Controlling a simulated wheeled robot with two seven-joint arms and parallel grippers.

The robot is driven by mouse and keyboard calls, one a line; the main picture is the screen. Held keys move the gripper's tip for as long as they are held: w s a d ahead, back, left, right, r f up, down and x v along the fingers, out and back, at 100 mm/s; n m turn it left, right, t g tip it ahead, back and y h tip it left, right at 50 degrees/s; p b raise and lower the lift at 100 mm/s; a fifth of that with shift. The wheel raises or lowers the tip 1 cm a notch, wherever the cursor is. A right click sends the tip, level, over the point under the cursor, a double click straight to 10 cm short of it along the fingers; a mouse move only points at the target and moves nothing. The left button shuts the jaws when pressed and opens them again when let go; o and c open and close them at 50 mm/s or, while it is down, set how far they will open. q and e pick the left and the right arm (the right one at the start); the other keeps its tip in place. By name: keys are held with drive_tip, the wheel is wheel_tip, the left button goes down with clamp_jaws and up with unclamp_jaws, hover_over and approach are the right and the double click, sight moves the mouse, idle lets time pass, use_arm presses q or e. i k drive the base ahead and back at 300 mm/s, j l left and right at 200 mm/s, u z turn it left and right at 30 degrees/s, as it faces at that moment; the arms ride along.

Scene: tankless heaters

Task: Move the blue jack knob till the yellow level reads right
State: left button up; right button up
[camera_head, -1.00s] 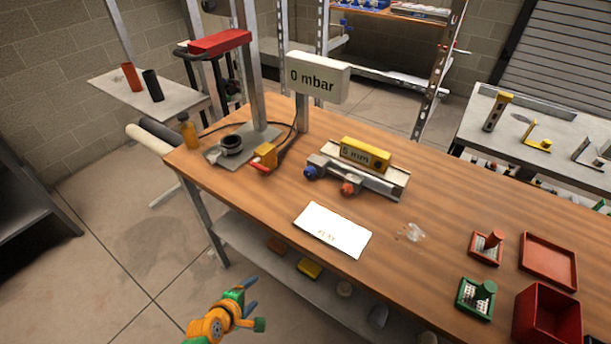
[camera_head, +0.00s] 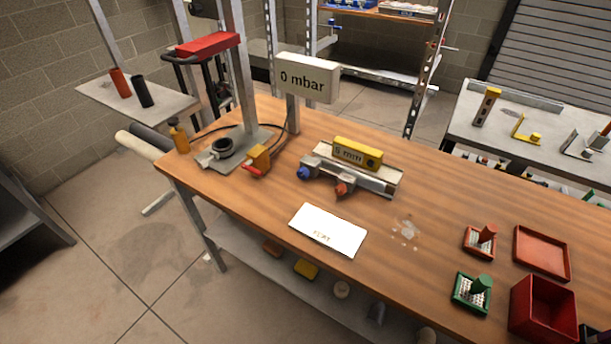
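The yellow level (camera_head: 358,153) lies on top of a grey rail fixture (camera_head: 376,179) on the wooden bench, and its face reads "5 mm", though the digit is small. The blue jack knob (camera_head: 304,173) sits at the front left of the fixture. A red-orange knob (camera_head: 342,189) sits to its right on the front side. Nothing touches either knob. Neither of my grippers shows in the head view.
On the wooden bench (camera_head: 440,205), a white card (camera_head: 328,231) lies in front of the fixture. A "0 mbar" display (camera_head: 306,79) stands behind it. A yellow block with a red lever (camera_head: 257,160) is to the left. Red and green trays (camera_head: 541,252) (camera_head: 472,293) are at right.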

sight(303, 173)
drive_tip(key=i+j+z, duration=0.1)
drive_tip(key=j+z, duration=1.15)
drive_tip(key=z, duration=0.15)
drive_tip(key=j+z, duration=0.45)
drive_tip(key=k+j+z, duration=0.25)
drive_tip(key=z, duration=0.2)
drive_tip(key=k+j+z, duration=0.2)
drive_tip(key=j+z, duration=0.25)
